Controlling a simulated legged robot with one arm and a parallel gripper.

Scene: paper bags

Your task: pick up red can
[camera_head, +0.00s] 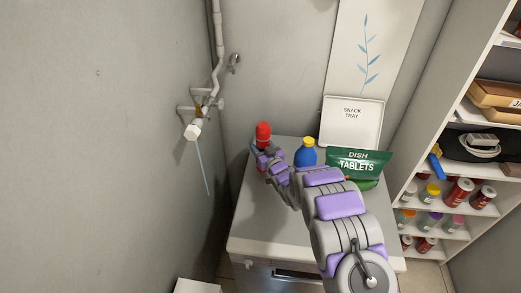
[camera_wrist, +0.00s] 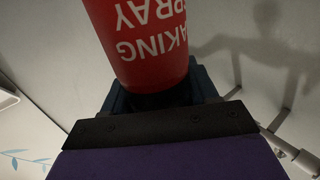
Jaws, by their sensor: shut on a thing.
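The red can (camera_head: 263,129) shows at the back left corner of the white counter (camera_head: 244,230) in the head view. In the wrist view the red can (camera_wrist: 140,40) fills the upper middle, with white lettering that appears upside down and includes "SPRAY". My gripper (camera_head: 264,150) is at the can's lower part, and its dark fingers lie on both sides of the can in the wrist view. It is shut on the can. The can's base is hidden by my gripper, so I cannot tell whether it touches the counter.
A blue bottle with a yellow cap (camera_head: 305,153) stands right of the can. A green dish tablets bag (camera_head: 358,165) and a white snack tray (camera_head: 352,124) are farther right. A wall pipe (camera_head: 217,60) is at left. A stocked shelf (camera_head: 455,150) stands at right.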

